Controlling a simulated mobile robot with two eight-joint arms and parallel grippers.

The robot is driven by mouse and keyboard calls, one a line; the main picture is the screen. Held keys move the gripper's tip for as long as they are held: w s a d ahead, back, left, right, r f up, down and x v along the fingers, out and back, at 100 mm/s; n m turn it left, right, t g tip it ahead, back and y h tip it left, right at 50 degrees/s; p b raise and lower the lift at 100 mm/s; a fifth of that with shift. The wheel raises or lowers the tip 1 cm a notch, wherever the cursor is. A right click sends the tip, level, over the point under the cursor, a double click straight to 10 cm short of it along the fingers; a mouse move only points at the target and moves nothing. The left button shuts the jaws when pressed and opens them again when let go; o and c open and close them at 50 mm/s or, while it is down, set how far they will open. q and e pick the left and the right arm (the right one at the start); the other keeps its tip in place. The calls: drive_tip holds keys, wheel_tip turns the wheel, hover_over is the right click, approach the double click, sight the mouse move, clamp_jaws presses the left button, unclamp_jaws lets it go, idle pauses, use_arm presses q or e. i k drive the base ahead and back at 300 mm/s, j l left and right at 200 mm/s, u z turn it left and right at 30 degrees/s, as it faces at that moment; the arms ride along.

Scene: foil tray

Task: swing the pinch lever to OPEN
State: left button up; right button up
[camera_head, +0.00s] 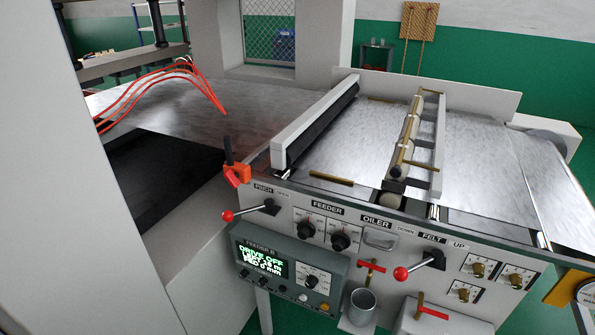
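The pinch lever (248,211) is on the left end of the grey front panel, with a red ball knob (227,216) and a black pivot (270,207). It points left and slightly down from the pivot. The PINCH label (263,188) is above it, and the OPEN label (284,194) is above and right of the pivot, on the side away from the knob. Nothing touches the knob. Neither of my grippers is in view.
A similar felt lever (418,265) sits further right, its red knob pointing left. An orange clamp-like part (237,172) stands just above the pinch knob. The control box (288,268) below reads DRIVE OFF. A metal cup (362,304) and red-handled valve (371,266) stick out lower down.

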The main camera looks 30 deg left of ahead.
sight(228, 216)
drive_tip(key=u, duration=1.55)
drive_tip(key=i+j+u, duration=0.25)
drive_tip(key=i+j, duration=0.1)
